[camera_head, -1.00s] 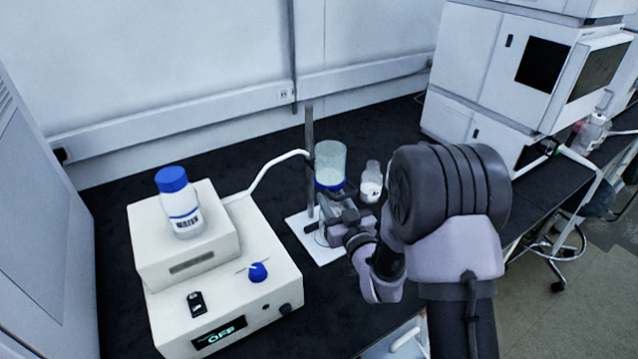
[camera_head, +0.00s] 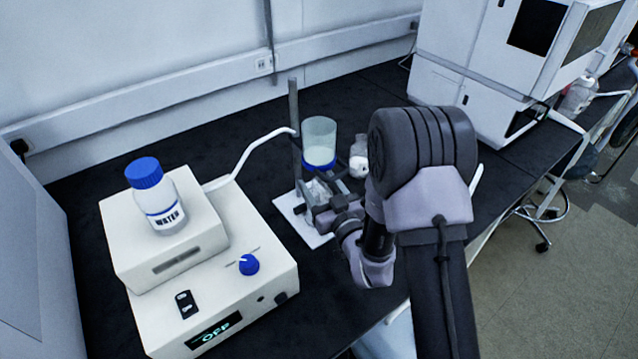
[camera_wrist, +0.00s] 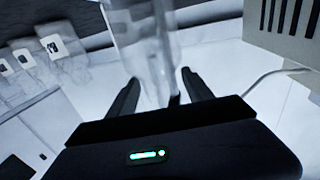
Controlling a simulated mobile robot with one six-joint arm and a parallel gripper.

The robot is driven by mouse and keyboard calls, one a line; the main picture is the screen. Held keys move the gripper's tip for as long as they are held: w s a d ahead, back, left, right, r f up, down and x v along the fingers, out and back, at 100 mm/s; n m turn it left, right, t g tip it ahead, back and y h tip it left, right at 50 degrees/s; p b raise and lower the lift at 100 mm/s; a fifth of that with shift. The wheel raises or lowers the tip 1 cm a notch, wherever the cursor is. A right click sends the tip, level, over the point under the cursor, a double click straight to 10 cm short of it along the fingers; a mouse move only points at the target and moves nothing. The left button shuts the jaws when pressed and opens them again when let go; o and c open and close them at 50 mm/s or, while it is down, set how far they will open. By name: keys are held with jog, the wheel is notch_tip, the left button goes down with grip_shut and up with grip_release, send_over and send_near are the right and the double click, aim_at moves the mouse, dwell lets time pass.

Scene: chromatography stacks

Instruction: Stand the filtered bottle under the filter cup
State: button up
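The filter cup (camera_head: 320,142) is a clear cylinder with a blue lower ring, held upright beside a grey stand post (camera_head: 295,130). My gripper (camera_head: 335,203) is low beside the post, below the cup. A clear bottle (camera_head: 318,190), partly hidden by my gripper, is under the cup and above or on the white stand base (camera_head: 316,239); I cannot tell which.
A cream pump box (camera_head: 215,290) with an OFF display stands at left. A blue-capped WATER bottle (camera_head: 160,200) stands on its upper box (camera_head: 165,255). A white tube (camera_head: 245,155) runs towards the post. A small clear bottle (camera_head: 359,155) stands behind my arm. White instruments (camera_head: 490,80) fill the back right.

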jog(key=p+v, duration=0.4)
jog(key=v, duration=0.8)
jog(key=w+d+r+m+h, duration=0.5)
jog(key=w+d+r+h, duration=0.1)
jog(key=d+r, duration=0.25)
notch_tip(320, 180, up, 5)
jog(key=s+d+m+g+h, duration=0.1)
jog(key=s+m+g+h, duration=0.1)
jog(key=s+m+g, duration=0.15)
jog(key=s+a+r+g+y, duration=0.1)
jog(key=s+a+g, duration=0.1)
jog(key=s, duration=0.5)
jog(key=s+a+r+g+y, duration=0.1)
jog(key=s+a+r+g, duration=0.1)
jog(key=s, duration=0.6)
jog(key=s+a+r+g+y, duration=0.1)
jog(key=s+a+r+g, duration=0.1)
jog(key=s, duration=0.6)
jog(key=shift+s+g, duration=0.2)
jog(key=shift+g, duration=0.45)
jog(key=shift+a+m, duration=0.15)
jog(key=shift+m, duration=0.1)
